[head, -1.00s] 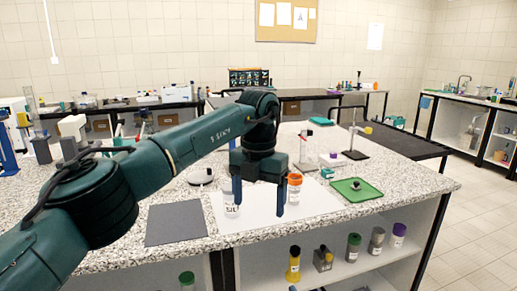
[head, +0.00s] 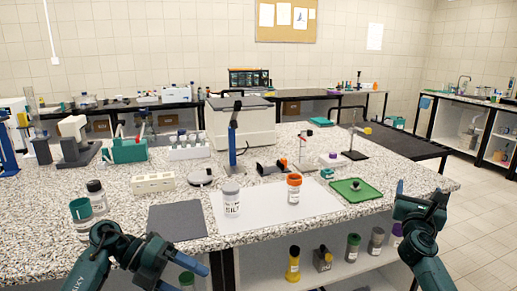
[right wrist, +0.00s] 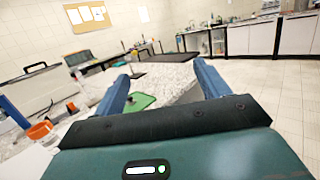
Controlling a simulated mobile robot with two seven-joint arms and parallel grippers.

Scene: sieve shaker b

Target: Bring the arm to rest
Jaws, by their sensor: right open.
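My right gripper (head: 422,190) is raised at the right end of the bench in the head view, beyond the green tray. In the right wrist view its two blue fingers (right wrist: 160,72) stand wide apart with nothing between them. My left gripper (head: 192,276) is low at the left front of the bench in the head view. Its blue fingers point right, apart, and hold nothing visible; the lower finger is partly cut off by the picture's edge.
A white jar (head: 231,203) and an orange-capped jar (head: 294,196) stand on a white sheet (head: 262,217). A grey mat (head: 176,221) lies left of it. The green tray (head: 372,193) is at the right. Several bottles stand on the shelf below, including a yellow one (head: 293,268).

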